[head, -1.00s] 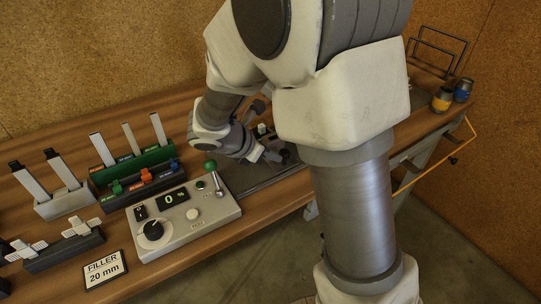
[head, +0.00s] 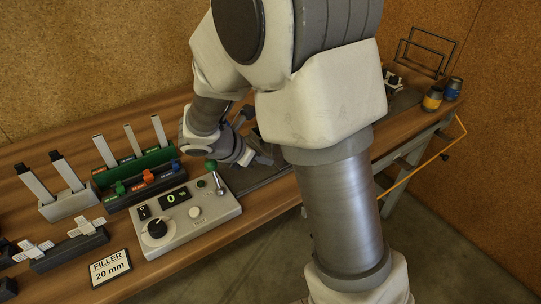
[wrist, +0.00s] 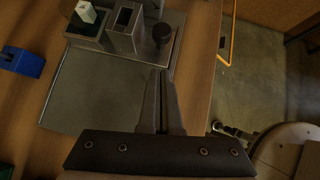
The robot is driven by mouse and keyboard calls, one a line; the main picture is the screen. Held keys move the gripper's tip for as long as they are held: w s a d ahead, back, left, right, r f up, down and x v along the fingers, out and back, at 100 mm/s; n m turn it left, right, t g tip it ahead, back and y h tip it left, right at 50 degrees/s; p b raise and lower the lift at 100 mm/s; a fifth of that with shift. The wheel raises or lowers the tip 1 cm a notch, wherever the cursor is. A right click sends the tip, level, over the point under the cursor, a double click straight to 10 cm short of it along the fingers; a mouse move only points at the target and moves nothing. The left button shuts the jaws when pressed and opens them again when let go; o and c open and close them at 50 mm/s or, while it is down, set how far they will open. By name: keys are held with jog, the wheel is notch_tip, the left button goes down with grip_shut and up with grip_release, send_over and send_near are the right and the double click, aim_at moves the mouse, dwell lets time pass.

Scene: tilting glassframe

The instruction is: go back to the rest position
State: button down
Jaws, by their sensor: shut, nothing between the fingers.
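My gripper (wrist: 162,75) is shut and empty in the wrist view, its fingertips together over the right part of a grey plate (wrist: 85,92) on the bench. My arm's large white and grey links fill the middle of the head view.
The control box shows 0 % and has a green-knobbed lever (head: 211,165). A block with a white piece (wrist: 88,12), a hollow grey block (wrist: 124,28) and a black knob (wrist: 162,33) stand ahead of the fingers. Coloured tool racks (head: 145,185) stand left; cans (head: 432,98) right.

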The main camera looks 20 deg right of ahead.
jog(key=p+v, duration=0.2)
jog(key=v, duration=0.8)
jog(key=s+d+r+m+y+p, duration=0.2)
jog(key=s+d+r+m+y, duration=0.1)
jog(key=s+r+m, duration=0.5)
jog(key=s+d+r+m+t+y+p, duration=0.1)
jog(key=s+d+r+m+y+p, duration=0.2)
jog(key=s+r+m, duration=0.5)
jog(key=s+m+y, duration=0.1)
jog(key=m, duration=0.6)
jog(key=shift+s+d+t+y+p, duration=0.25)
jog(key=shift+t+y+p, duration=0.05)
jog(key=shift+y, duration=0.1)
dwell(0.7)
